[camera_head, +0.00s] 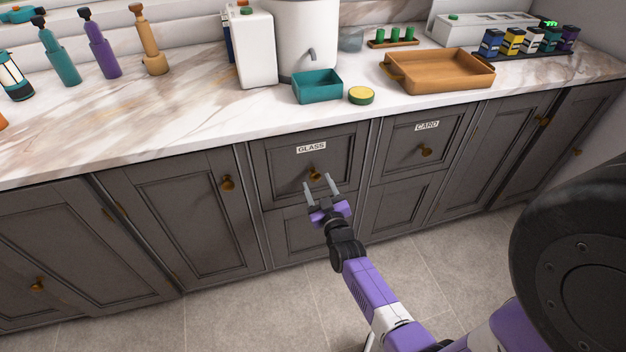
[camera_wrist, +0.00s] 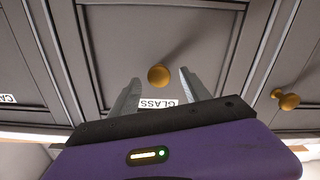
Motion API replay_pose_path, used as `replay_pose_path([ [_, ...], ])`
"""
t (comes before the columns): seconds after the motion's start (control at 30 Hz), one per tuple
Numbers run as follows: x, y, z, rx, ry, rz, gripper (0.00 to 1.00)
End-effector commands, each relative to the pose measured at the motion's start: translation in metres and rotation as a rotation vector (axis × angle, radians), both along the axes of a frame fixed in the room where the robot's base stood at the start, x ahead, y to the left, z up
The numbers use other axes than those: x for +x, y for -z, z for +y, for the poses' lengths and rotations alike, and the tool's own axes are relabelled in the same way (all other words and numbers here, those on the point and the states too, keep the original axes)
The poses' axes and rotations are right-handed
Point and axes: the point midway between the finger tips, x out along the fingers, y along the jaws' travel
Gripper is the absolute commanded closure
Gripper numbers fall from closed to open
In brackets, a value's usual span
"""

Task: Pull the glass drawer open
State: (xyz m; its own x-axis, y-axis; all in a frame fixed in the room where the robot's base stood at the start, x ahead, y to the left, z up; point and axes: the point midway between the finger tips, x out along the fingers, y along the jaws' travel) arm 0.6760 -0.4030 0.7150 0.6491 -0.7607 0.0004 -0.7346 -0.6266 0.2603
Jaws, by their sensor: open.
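The glass drawer (camera_head: 285,160) is a dark grey panelled front below the counter, with a white GLASS label (camera_head: 311,147) and a round brass knob (camera_head: 315,174). It looks shut, flush with the fronts around it. My gripper (camera_head: 320,187) is open in front of the drawer. In the head view its fingertips are close to the knob. In the wrist view the knob (camera_wrist: 158,75) shows between the two fingers (camera_wrist: 157,88), near their tips, and the label (camera_wrist: 158,103) shows upside down. I cannot tell whether a finger touches the knob.
The card drawer (camera_head: 398,140), with its own knob (camera_head: 425,150), is to the right. A cabinet door knob (camera_head: 227,184) is to the left. On the marble counter (camera_head: 200,110) stand a teal box (camera_head: 318,88) and an orange tray (camera_head: 445,77). The tiled floor (camera_head: 260,305) in front looks clear.

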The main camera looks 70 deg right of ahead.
Motion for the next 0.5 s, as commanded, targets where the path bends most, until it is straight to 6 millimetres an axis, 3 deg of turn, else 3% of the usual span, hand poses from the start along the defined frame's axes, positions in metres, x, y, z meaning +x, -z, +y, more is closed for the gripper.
replay_pose_path([
  [0.2, 0.017, 0.000, -0.020, 0.001, 0.000, -0.001, 0.45],
  [0.5, 0.021, 0.000, -0.025, 0.001, -0.001, 0.001, 0.45],
])
